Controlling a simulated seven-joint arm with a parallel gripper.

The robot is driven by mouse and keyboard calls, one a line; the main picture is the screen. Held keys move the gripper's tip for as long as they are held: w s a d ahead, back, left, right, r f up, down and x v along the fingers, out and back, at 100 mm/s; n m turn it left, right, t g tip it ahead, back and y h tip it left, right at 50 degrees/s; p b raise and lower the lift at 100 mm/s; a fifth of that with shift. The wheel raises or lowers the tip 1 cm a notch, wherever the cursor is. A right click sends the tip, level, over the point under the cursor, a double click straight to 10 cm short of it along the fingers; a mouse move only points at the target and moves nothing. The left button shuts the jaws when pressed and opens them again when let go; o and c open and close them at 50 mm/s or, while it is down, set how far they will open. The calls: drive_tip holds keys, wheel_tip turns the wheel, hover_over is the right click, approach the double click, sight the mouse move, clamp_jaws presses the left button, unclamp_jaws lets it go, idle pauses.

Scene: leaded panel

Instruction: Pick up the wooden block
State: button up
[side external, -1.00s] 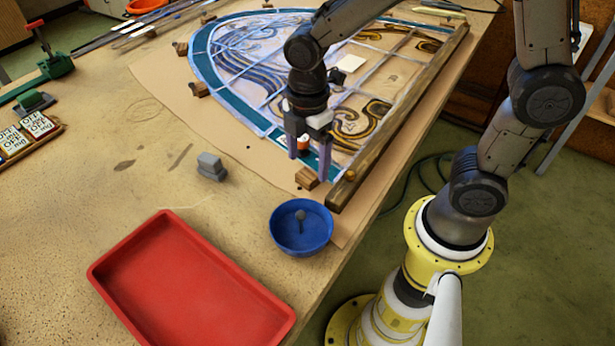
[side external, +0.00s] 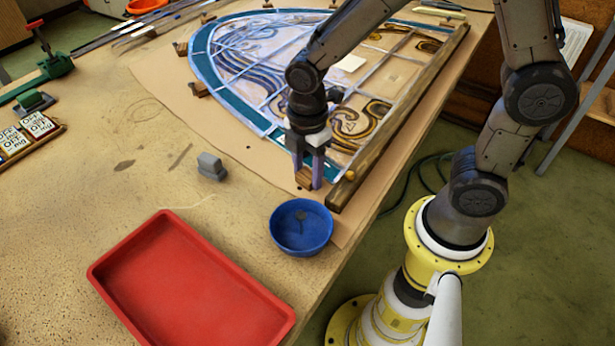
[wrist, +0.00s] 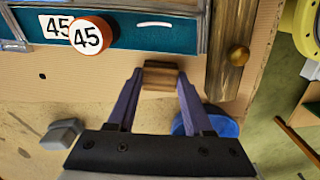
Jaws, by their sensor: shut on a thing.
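The wooden block (side external: 304,178) is a small brown piece on the brown paper by the near tip of the leaded panel (side external: 236,98). My gripper (side external: 308,182) points down at it, with its purple fingers on either side of the block. In the wrist view the block (wrist: 160,76) sits between the fingertips of my gripper (wrist: 160,80), which are shut on it. It appears low, at or close to the paper; I cannot tell whether it is lifted.
A wooden bar (side external: 400,115) runs along the panel's right edge, close to my gripper. A blue bowl (side external: 301,240) stands just in front, and a red tray (side external: 190,285) lies front left. A grey block (side external: 211,168) sits to the left. A round tag marked 45 (wrist: 90,35) lies near the panel tip.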

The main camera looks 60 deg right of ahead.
clamp_jaws()
